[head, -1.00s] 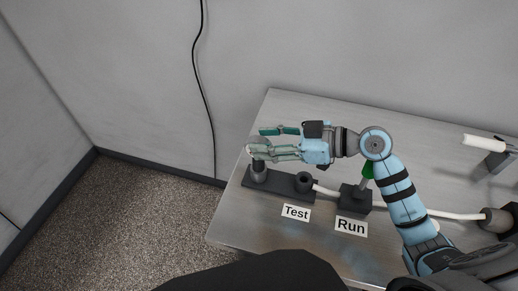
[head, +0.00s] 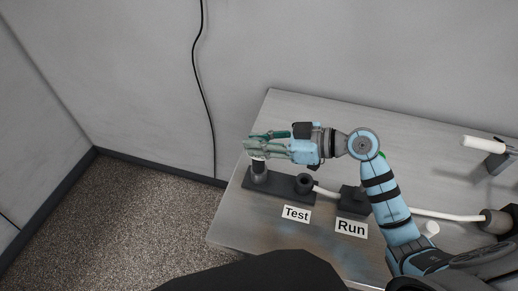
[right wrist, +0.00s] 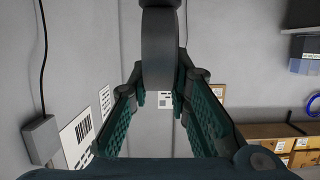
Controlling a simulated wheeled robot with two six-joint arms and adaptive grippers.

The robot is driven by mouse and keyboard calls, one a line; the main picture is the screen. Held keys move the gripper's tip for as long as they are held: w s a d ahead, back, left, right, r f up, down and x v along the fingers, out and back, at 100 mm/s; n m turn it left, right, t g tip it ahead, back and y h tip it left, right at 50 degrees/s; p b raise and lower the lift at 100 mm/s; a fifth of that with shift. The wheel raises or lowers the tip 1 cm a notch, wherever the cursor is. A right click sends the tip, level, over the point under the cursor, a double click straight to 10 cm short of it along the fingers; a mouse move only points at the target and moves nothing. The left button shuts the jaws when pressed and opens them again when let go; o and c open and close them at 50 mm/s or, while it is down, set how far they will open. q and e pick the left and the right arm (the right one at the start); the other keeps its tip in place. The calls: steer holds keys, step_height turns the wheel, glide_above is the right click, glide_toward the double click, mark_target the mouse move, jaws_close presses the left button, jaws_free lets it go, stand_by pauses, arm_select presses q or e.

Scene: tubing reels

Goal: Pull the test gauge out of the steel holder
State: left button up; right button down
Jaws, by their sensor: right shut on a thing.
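My right gripper (head: 256,146) reaches in from the right above the dark Test base (head: 282,190) and is shut on the test gauge. In the right wrist view the gauge (right wrist: 158,48) is a dark grey, round body seen edge-on between the green finger pads. In the head view the fingers hide most of it. The steel holder (head: 259,174), a short grey cylinder at the left end of the base, stands directly below the fingertips. I cannot tell whether the gauge's stem is still inside it. My left gripper is not in view.
A dark port (head: 304,183) stands on the base right of the holder, with a white tube (head: 325,192) running right. The Run block (head: 353,199) is partly behind my right arm. Signs read Test (head: 296,214) and Run (head: 351,227). The table's back left is clear.

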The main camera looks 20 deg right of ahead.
step_height(320, 180, up, 20)
steer(key=p, duration=0.2)
stand_by(0.4)
